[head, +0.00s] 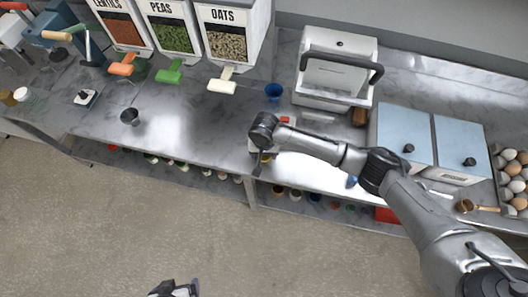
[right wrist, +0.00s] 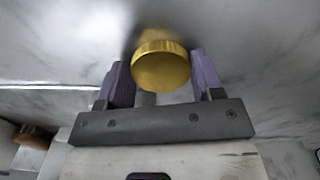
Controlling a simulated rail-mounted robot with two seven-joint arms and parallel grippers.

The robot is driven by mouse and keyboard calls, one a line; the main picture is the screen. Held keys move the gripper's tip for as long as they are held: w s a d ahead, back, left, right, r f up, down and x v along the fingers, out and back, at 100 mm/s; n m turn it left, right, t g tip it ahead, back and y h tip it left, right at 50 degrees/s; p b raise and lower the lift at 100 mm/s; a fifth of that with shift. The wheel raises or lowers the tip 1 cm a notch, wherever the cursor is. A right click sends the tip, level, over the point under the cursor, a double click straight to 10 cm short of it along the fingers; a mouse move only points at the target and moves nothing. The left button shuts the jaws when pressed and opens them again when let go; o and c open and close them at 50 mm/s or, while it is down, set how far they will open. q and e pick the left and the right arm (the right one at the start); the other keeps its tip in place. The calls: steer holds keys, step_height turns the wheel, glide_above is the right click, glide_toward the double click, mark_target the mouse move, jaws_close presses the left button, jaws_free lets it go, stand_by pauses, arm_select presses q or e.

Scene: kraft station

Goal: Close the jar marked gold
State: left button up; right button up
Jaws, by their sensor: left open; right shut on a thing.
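A round gold lid (right wrist: 161,68) with a ridged rim sits between the two purple fingers of my right gripper (right wrist: 160,80) in the right wrist view. The gripper is shut on it. A small grey patch shows just below the lid, and I cannot tell whether a jar is under or behind it. In the head view my right gripper (head: 260,160) is over the front part of the counter, mostly hidden by its own wrist, and the lid is not visible there. My left gripper (head: 175,289) is open and low at the bottom edge, over the floor, away from the counter.
The marbled counter (head: 190,135) carries a small metal cup (head: 130,117), a blue cup (head: 273,91), a white press-like appliance (head: 335,70) and blue-lidded bins (head: 405,130). Dispensers (head: 230,35) line the back. An egg tray (head: 510,175) is at the right. A shelf below holds small items.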

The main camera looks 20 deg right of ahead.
steer(key=shift+r, duration=0.55)
steer(key=r, duration=0.3)
steer(key=shift+s+a+r+p, duration=0.2)
steer(key=shift+r+p, duration=0.05)
steer(key=shift+p, duration=0.05)
arm_select(q)
steer(key=shift+r+p, duration=0.65)
steer(key=shift+r, duration=0.3)
arm_select(e)
steer(key=s+a+r, duration=0.6)
steer(key=s, duration=0.2)
steer(key=shift+s+a+r, duration=0.2)
steer(key=shift+s+a, duration=0.15)
steer(key=shift+s, duration=0.05)
arm_select(q)
steer(key=shift+d, duration=0.15)
step_height(320, 180, up, 20)
steer(key=p, duration=2)
arm_select(e)
steer(key=s+d+r+n, duration=0.2)
steer(key=d+r, duration=0.4)
steer(key=r, duration=0.5)
steer(key=s+d+r+n, duration=0.2)
steer(key=s+d+r, duration=0.2)
steer(key=r, duration=0.7)
steer(key=shift+s+d+r+n, duration=0.25)
steer(key=shift+d+n, duration=0.15)
steer(key=shift+d, duration=0.65)
